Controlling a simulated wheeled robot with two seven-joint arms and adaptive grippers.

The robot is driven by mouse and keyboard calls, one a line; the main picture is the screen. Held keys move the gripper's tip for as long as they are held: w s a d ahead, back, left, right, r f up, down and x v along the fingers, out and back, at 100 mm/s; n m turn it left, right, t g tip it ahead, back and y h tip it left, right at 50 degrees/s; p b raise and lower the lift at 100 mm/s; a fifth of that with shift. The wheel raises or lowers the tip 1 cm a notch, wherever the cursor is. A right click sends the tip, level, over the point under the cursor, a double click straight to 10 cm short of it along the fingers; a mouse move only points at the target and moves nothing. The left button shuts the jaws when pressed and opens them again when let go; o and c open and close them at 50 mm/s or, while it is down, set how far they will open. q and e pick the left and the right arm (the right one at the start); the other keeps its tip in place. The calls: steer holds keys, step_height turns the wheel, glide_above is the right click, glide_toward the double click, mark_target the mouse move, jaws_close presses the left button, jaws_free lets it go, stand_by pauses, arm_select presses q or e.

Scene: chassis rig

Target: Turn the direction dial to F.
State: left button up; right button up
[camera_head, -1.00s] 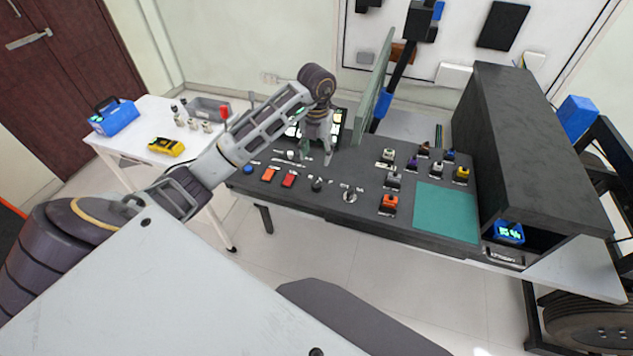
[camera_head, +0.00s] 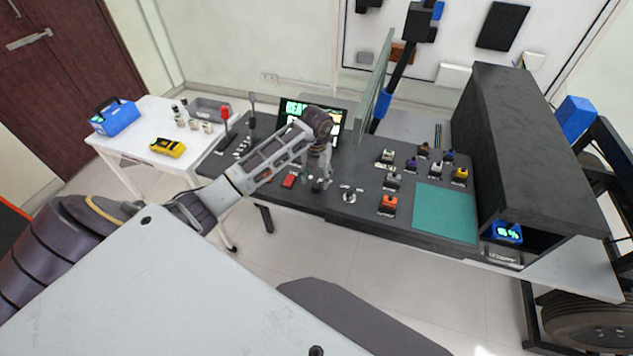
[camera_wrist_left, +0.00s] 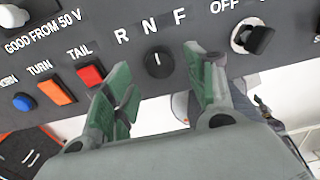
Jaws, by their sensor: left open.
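The direction dial (camera_wrist_left: 159,62) is a round black knob in the left wrist view. The letters R, N and F stand above it on the dark panel, and its pale mark points up towards N. In the head view the dial (camera_head: 317,185) is partly covered by my gripper. My left gripper (camera_wrist_left: 160,75) is open, its two green-padded fingers at either side of the dial and slightly below it in the picture. Whether they touch it cannot be told. In the head view the left gripper (camera_head: 318,178) points down over the console's front. My right gripper is not seen.
Left of the dial are an orange TURN button (camera_wrist_left: 57,90), a red TAIL button (camera_wrist_left: 90,76) and a blue button (camera_wrist_left: 24,102). A silver-based OFF switch (camera_wrist_left: 252,38) is close on the right. The console (camera_head: 400,228) carries several coloured blocks and a teal mat (camera_head: 446,212).

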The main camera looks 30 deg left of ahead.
mark_target(316, 187)
arm_select(q)
steer(key=shift+f, duration=1.5)
steer(key=c, duration=1)
steer(key=shift+c, duration=0.2)
